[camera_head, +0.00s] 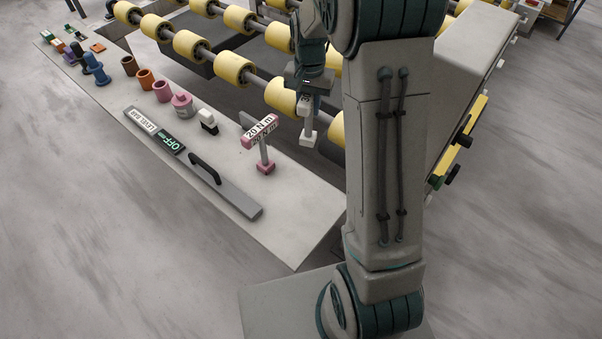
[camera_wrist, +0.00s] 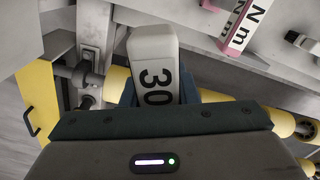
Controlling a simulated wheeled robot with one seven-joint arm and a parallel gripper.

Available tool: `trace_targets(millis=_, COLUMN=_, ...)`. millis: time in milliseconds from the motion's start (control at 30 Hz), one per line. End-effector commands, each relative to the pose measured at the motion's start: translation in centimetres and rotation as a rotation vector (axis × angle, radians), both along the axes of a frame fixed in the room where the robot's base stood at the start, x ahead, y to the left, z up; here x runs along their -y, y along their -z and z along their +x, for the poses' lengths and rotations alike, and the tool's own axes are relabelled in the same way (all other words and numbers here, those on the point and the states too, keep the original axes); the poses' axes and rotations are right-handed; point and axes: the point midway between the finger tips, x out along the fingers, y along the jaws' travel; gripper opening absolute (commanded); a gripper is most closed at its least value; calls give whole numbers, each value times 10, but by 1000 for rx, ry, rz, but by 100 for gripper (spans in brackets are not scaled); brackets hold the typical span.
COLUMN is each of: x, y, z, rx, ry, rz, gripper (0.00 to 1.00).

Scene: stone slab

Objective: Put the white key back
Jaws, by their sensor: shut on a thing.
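The white key (camera_head: 308,136) is T-shaped, with a block-like foot at the lower end of its shaft. My gripper (camera_head: 305,97) is shut on its top bar, and the key hangs upright below it. In the wrist view the key's white bar (camera_wrist: 154,65), marked "30", sits between the two fingers of my gripper (camera_wrist: 158,92). The key is near the right edge of the pale slab (camera_head: 285,215); I cannot tell whether its foot touches anything. A pink-footed key (camera_head: 262,150) marked "20 N m" stands upright on the slab, left of the white key.
A grey level bar (camera_head: 225,190) with a black handle lies along the slab's front. A small white-and-black piece (camera_head: 208,122), a pink pot (camera_head: 181,106), an orange cup (camera_head: 145,79) and blue pieces (camera_head: 96,70) stand further left. Yellow rollers (camera_head: 233,68) run behind.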

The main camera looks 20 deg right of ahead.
Motion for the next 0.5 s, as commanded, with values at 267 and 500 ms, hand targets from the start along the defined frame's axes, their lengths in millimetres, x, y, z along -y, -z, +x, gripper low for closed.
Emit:
trace_targets(millis=267, x=-15, y=25, z=-42, rx=-4, ry=-2, rz=0, gripper=0)
trace_targets(millis=500, x=-29, y=53, z=-87, rx=-4, ry=-3, rz=0, gripper=0)
